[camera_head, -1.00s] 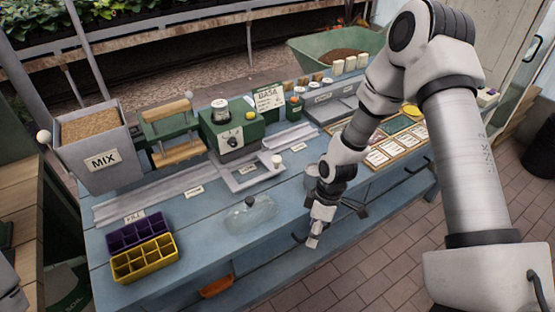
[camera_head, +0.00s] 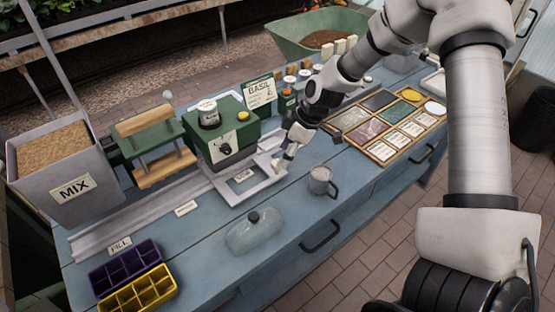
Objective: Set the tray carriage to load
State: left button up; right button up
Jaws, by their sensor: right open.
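The tray carriage (camera_head: 236,192) is a flat light-grey open frame with a small label. It sits on a long grey rail (camera_head: 130,217) in front of the green machine (camera_head: 221,132). My right gripper (camera_head: 284,163) is open at the carriage's right end, where its small pale knob was seen earlier. The gripper largely hides that knob, and I cannot tell whether they touch. A label reading FILL (camera_head: 120,246) marks the rail's left part. Another label (camera_head: 186,208) stands farther right and is too small to read. My left gripper is not in view.
A clear domed container (camera_head: 254,232) and a grey mug (camera_head: 321,182) stand in front of the carriage. Purple (camera_head: 125,266) and yellow (camera_head: 140,294) cell trays lie front left. The MIX hopper (camera_head: 68,190) and a wooden-barred press (camera_head: 152,146) stand behind the rail.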

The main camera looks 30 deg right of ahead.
aim_at(277, 161)
jog(key=x, duration=0.2)
jog(key=w+b+x, duration=0.1)
jog(key=x, duration=0.2)
jog(key=shift+d, duration=0.2)
jog(key=shift+s+r, duration=0.25)
jog(key=shift+s, duration=0.15)
jog(key=shift+c, duration=0.7)
grip_shut()
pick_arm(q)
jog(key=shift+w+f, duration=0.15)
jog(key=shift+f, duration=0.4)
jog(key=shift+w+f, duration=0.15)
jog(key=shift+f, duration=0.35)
